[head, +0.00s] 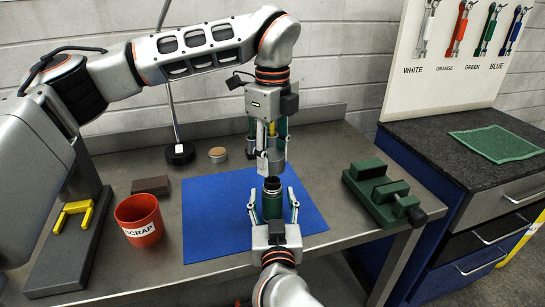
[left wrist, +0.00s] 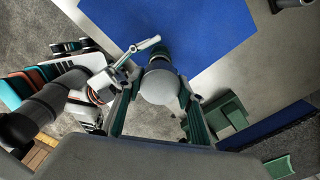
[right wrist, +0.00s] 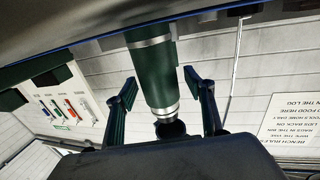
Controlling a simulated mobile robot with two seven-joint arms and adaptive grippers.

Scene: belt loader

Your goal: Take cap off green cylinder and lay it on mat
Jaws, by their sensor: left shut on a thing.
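My left gripper (head: 268,155) points down over the blue mat (head: 205,215) and is shut on a silver-grey cap (head: 271,165). The cap shows as a pale round top (left wrist: 160,88) between the fingers in the left wrist view. The green cylinder (head: 272,205) is upright below it, its black neck (head: 272,184) bare just under the cap. My right gripper (head: 272,203) has one finger on each side of the cylinder, with small gaps showing. In the right wrist view the cylinder (right wrist: 158,75) is between the spread fingers; its base is hidden.
A red scrap bin (head: 139,218) and a brown block (head: 151,185) stand left of the mat. A tan round item (head: 218,154) and a black stand base (head: 180,153) are behind. A green vise (head: 385,193) is to the right. The mat's left side is clear.

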